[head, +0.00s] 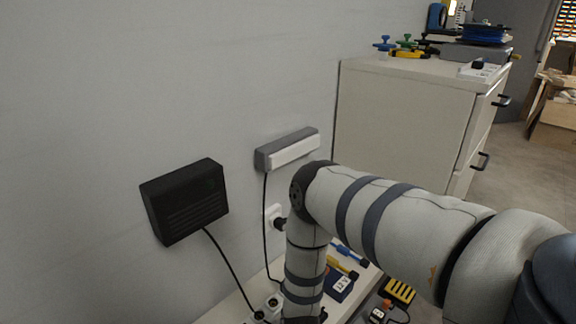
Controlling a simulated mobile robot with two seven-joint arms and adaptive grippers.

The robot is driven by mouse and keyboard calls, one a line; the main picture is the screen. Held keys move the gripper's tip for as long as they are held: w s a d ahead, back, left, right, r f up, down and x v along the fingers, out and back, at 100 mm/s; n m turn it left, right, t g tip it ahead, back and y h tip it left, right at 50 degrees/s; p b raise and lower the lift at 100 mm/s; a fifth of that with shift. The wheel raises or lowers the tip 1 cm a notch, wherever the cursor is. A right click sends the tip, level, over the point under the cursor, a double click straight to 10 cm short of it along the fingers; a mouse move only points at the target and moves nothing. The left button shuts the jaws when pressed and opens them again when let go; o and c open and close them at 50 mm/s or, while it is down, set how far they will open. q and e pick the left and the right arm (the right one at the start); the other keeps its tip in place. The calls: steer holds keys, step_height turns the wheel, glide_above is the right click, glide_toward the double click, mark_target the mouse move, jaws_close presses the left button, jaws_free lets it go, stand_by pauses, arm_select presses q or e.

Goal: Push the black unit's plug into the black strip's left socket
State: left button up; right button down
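The black unit (187,203) is a ribbed box fixed to the wall at the left. Its black cable (226,262) hangs from its underside to the bottom edge, near a dark plug-like end (259,315). I cannot tell whether that end is in a socket. The black strip is not clearly visible; my arm covers part of the bench there. My arm from the right bends down in front of the bench, and its gripper is below the picture. My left gripper is not in view.
A grey-and-white unit (288,150) on the wall has its own cable. A white wall socket (273,214) holds a black plug. White round fittings (273,301), a dark blue box (340,283) and tools lie on the bench. A cream cabinet (400,115) stands behind.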

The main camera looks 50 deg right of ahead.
steer(key=shift+f, duration=0.3)
stand_by(0.5)
steer(key=c, duration=1.1)
jaws_free()
